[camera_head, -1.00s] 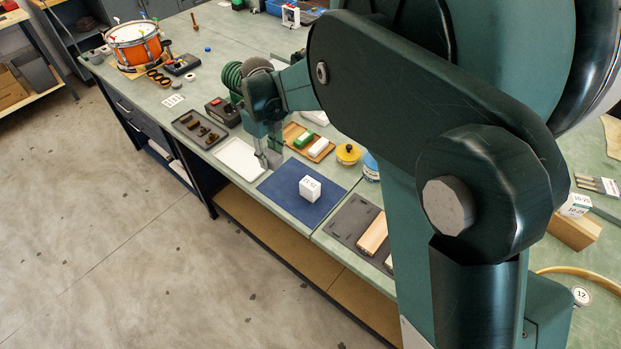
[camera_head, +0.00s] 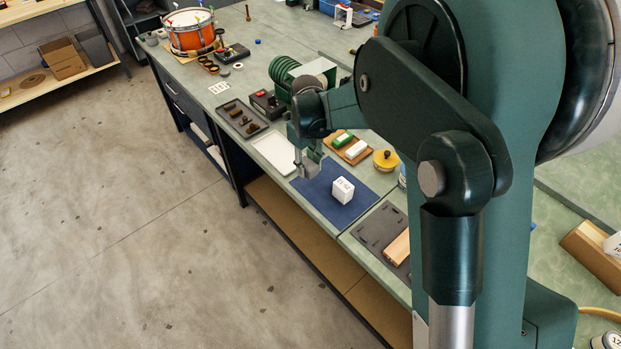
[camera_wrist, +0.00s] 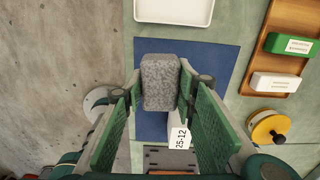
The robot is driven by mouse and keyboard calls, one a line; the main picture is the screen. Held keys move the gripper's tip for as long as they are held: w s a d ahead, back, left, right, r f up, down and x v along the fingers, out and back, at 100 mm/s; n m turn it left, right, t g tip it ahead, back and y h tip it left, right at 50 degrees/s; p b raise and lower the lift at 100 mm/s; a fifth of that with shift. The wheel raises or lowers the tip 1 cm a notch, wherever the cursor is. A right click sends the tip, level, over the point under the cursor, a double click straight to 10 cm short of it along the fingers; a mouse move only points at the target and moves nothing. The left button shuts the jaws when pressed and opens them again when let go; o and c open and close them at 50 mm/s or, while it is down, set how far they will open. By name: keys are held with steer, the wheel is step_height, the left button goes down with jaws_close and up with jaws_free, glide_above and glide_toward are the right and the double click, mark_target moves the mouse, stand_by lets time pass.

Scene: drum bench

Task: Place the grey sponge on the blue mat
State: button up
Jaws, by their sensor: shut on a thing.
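The grey sponge (camera_wrist: 160,82) is a speckled grey block in the wrist view, held between the two green-padded fingers of my gripper (camera_wrist: 160,88). In the head view my gripper (camera_head: 308,160) is at the left corner of the blue mat, near the white tray. The blue mat (camera_head: 322,187) lies flat on the bench; in the wrist view the mat (camera_wrist: 212,65) appears behind the sponge. A white block marked 25-12 (camera_head: 343,190) stands on the mat; in the wrist view this block (camera_wrist: 180,136) is partly hidden by the right finger. The sponge's height above the mat is unclear.
An empty white tray (camera_head: 275,155) lies beyond the mat. A wooden tray (camera_head: 362,156) with a green and a white block, and a yellow round container (camera_head: 386,160), stand to its right. A dark grey board (camera_head: 372,232) lies on the near side. The bench edge is close on the left.

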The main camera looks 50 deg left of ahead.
mark_target(308, 183)
steer(key=shift+f, duration=1.1)
steer(key=shift+f, duration=1.85)
steer(key=shift+f, duration=0.15)
steer(key=o, duration=0.7)
steer(key=shift+c, duration=0.2)
steer(key=shift+o, duration=0.2)
step_height(308, 183, up, 12)
steer(key=shift+r, duration=0.15)
